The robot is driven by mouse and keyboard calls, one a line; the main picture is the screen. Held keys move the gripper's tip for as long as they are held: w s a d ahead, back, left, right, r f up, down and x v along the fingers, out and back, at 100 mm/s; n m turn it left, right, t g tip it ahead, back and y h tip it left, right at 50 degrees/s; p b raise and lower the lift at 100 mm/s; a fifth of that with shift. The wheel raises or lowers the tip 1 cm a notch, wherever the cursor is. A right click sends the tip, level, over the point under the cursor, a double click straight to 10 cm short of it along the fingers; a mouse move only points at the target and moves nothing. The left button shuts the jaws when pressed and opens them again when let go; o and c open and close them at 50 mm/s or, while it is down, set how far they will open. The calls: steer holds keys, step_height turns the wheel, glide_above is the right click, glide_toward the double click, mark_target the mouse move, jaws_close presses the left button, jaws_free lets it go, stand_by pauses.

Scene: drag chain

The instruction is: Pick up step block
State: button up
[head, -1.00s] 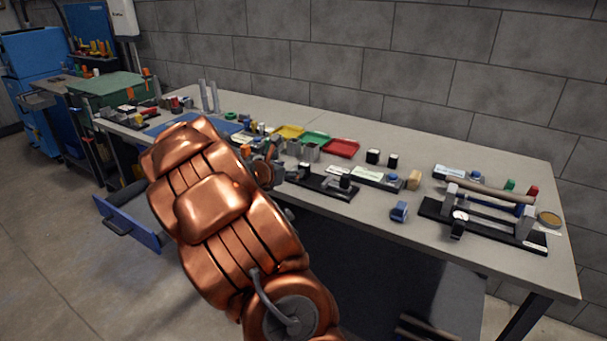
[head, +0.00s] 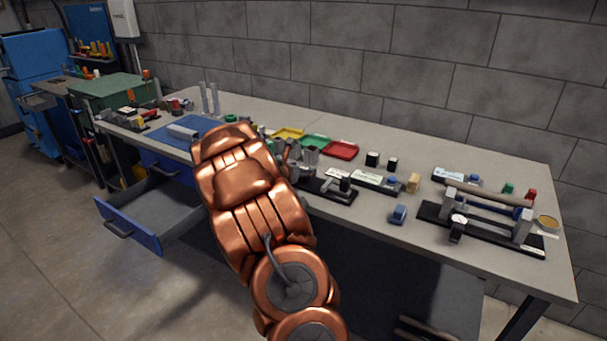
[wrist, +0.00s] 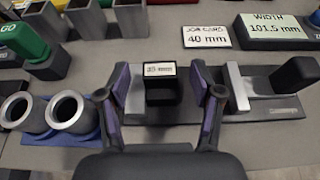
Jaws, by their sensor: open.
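My gripper (wrist: 160,85) is open in the wrist view, with purple-faced fingers on either side of a dark block (wrist: 162,92). A small white label (wrist: 161,69) shows at this block's top edge. Light grey upright plates stand to its left and right on a black base (wrist: 190,104). No thing is clearly marked as the step block, so I cannot tell whether this dark block is it. I cannot tell whether the fingers touch anything. In the head view my copper arm reaches over the bench front and mostly hides the gripper.
Two grey rings (wrist: 70,110) lie left of the gripper on a blue pad. An open blue drawer (head: 135,225) sticks out at left.

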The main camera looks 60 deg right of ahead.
steer(key=shift+d, duration=0.1)
jaws_close()
stand_by(0.6)
